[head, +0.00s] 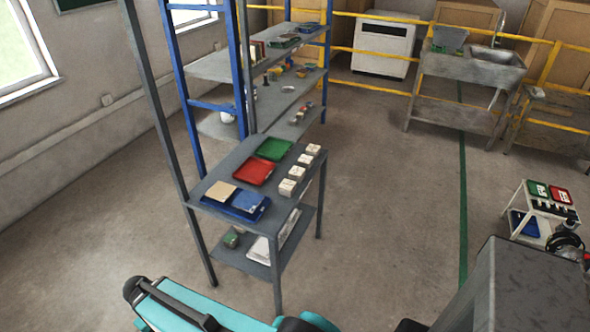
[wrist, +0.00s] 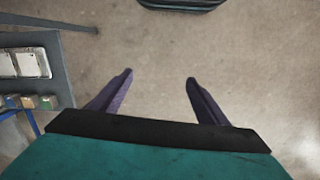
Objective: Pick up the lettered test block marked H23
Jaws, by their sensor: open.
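Several small white blocks stand in a row along the right edge of the grey shelf's top in the head view: a far one (head: 313,149), a second (head: 305,160), a third (head: 297,171) and a near one (head: 287,187). They have dark marks too small to read, so I cannot tell which is H23. My gripper (wrist: 159,78) is open and empty in the wrist view, with bare floor between its fingers. I cannot make out the gripper in the head view.
The grey shelf (head: 222,173) also holds a red tray (head: 255,171), a green tray (head: 273,149) and a blue tray (head: 249,203). A blue-posted rack (head: 215,66) adjoins it behind. A white cart (head: 540,215) stands right. Floor between is clear.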

